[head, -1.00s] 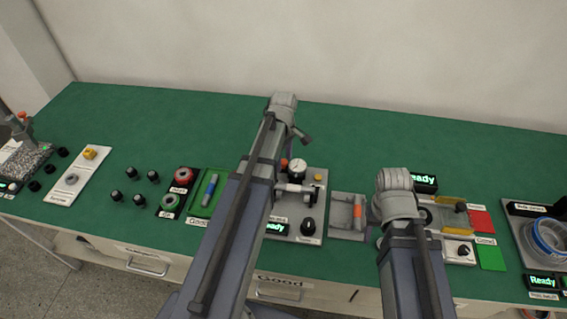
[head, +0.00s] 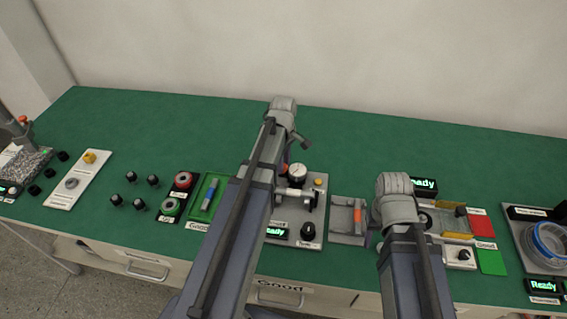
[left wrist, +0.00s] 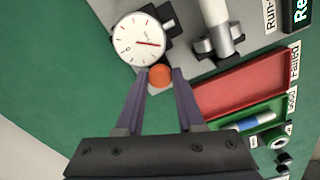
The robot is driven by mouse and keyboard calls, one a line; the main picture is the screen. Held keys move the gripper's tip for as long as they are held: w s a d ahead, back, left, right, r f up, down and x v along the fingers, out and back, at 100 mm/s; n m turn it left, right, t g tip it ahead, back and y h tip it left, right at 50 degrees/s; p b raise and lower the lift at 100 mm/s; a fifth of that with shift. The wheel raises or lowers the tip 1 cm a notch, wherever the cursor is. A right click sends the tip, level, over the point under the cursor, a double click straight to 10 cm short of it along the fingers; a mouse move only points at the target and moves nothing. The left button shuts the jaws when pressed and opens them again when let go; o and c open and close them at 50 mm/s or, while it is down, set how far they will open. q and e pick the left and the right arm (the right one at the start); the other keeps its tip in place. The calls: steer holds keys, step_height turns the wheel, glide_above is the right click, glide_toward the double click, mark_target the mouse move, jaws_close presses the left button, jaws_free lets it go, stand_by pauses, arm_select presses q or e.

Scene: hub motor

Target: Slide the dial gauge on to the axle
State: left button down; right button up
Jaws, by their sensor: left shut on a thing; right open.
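The dial gauge (head: 297,169) has a round white face and sits at the grey test station just right of my left arm. It also shows in the left wrist view (left wrist: 138,40), with an orange knob (left wrist: 160,76) below it. My left gripper (left wrist: 161,73) is shut on this orange part, with one finger on each side. The silver axle (left wrist: 214,14) lies in a clamp to the right of the gauge, apart from it; in the head view the axle (head: 291,193) is partly behind my arm. My right gripper is hidden beneath its arm.
A grey plate (head: 317,212) carries the station, with a black knob and a Ready display. A green tray (head: 204,212) holds a blue part to the left. A grey fixture (head: 349,234) is close on the right. The back of the green bench is clear.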

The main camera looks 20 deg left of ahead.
stand_by(0.8)
arm_select(q)
steer(key=shift+s+d, duration=0.25)
steer(key=shift+s, duration=0.65)
steer(key=shift+s+d, duration=0.2)
steer(key=shift+s, duration=0.65)
arm_select(e)
steer(key=shift+s+d, duration=0.25)
steer(key=shift+s, duration=0.6)
steer(key=shift+w, duration=0.1)
arm_select(q)
steer(key=c, duration=1)
jaws_free()
steer(key=o, duration=0.5)
steer(key=shift+c, duration=0.2)
steer(key=shift+w+r, duration=0.1)
arm_select(e)
steer(key=shift+r, duration=0.1)
